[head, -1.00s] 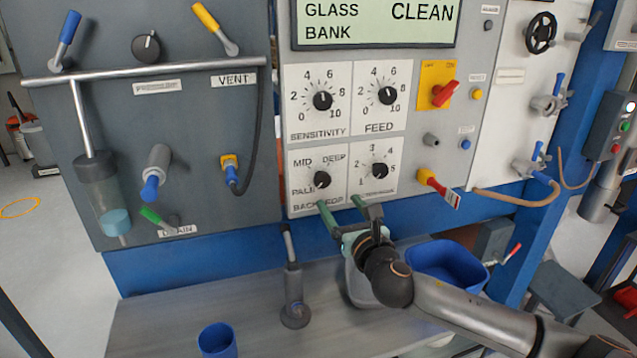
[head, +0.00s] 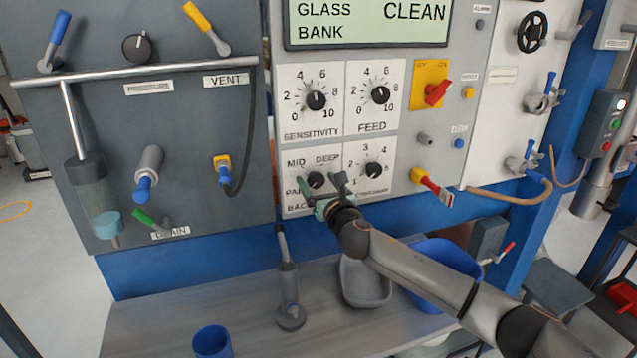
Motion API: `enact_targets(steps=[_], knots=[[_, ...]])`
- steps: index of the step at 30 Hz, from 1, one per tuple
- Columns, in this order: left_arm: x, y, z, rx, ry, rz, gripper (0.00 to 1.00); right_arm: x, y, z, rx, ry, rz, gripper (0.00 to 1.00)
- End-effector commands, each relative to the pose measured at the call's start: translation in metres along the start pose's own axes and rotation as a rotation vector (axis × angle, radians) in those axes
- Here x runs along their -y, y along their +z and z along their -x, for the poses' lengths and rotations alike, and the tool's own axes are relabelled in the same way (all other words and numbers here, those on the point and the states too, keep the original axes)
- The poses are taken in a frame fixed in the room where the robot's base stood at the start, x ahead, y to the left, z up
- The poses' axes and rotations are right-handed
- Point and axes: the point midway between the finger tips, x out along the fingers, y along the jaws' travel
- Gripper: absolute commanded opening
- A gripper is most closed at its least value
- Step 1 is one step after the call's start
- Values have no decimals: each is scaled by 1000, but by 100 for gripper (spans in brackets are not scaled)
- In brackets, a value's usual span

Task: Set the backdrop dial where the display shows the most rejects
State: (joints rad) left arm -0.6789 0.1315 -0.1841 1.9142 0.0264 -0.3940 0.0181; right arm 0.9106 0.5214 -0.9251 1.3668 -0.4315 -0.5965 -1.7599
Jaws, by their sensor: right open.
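The backdrop dial (head: 316,180) is a small black knob at the lower left of the white dial plates, with PALE, MID and DEEP marked around it. My right gripper (head: 320,182) is open in front of it, one greenish finger on each side of the knob. Whether the fingers touch the knob cannot be told. The gripper hides part of the BACKDROP label and the knob's pointer is hard to read. The display (head: 366,20) above reads GLASS BANK and CLEAN; its top is cut off, and no reject figure shows. My left gripper is not in view.
Close by are the sensitivity dial (head: 316,100), the feed dial (head: 380,95), another small dial (head: 373,170) and a red switch (head: 437,93). A red-yellow valve handle (head: 430,185) sticks out to the right. Below stand a grey bin (head: 365,283) and blue bin (head: 447,262).

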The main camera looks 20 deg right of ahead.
Motion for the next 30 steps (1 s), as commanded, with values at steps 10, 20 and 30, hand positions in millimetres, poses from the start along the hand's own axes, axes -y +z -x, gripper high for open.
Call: enact_targets(steps=[10,20,30], knots=[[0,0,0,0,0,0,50,0,0,0,0,0,0,60],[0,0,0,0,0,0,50,0,0,0,-1,0,0,23],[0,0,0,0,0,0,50,0,0,0,-1,0,-2,0]])
